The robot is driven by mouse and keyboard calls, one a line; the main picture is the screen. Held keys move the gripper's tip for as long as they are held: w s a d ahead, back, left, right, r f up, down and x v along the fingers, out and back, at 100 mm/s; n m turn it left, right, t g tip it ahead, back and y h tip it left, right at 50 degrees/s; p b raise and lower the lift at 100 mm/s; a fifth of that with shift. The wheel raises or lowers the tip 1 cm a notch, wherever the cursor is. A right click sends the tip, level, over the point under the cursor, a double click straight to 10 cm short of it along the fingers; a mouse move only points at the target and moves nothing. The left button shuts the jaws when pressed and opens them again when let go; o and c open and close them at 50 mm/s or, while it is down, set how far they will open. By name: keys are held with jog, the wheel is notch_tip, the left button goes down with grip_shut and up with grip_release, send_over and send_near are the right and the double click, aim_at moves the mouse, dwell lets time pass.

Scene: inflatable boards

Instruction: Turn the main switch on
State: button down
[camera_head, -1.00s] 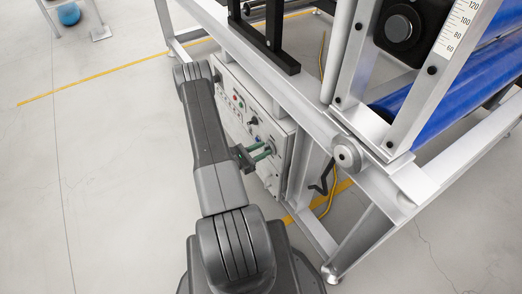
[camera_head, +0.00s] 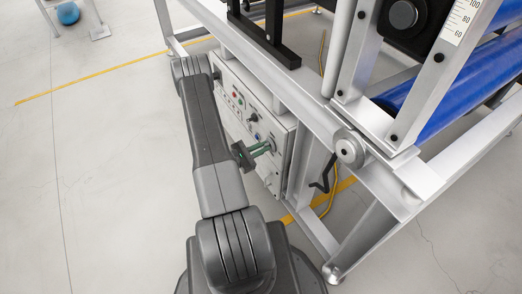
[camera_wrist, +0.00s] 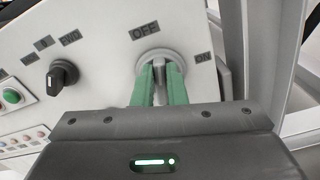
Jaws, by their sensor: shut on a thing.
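The main switch (camera_wrist: 160,73) is a grey rotary knob on a round base, with an OFF label (camera_wrist: 144,32) above left of it and an ON label (camera_wrist: 205,57) to its right. My gripper (camera_head: 267,148) is at the lower near end of the control panel (camera_head: 229,120). In the wrist view, its two green fingers (camera_wrist: 161,80) are shut on the knob, one on each side. The fingers hide much of the knob, and I cannot tell exactly which label it points to.
A black selector knob (camera_wrist: 62,75) and a green button (camera_wrist: 11,96) sit left of the switch. A metal frame (camera_head: 349,147) with blue rollers (camera_head: 450,95) rises beside and above the panel. Open floor (camera_head: 90,190) lies to the left.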

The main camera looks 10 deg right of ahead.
jog(key=m+b, duration=0.5)
jog(key=f+m+b, duration=0.1)
jog(key=m+b, duration=0.4)
jog(key=b, duration=0.1)
jog(key=s+m+b, duration=0.1)
jog(key=m+b, duration=0.3)
jog(key=b, duration=0.1)
jog(key=shift+d+f+m, duration=0.2)
jog(key=shift+f+m, duration=0.1)
jog(key=shift+m, duration=0.1)
jog(key=shift+r+b, duration=0.1)
jog(key=shift+b, duration=0.25)
jog(key=c, duration=1.5)
grip_release()
jog(key=shift+o, duration=0.2)
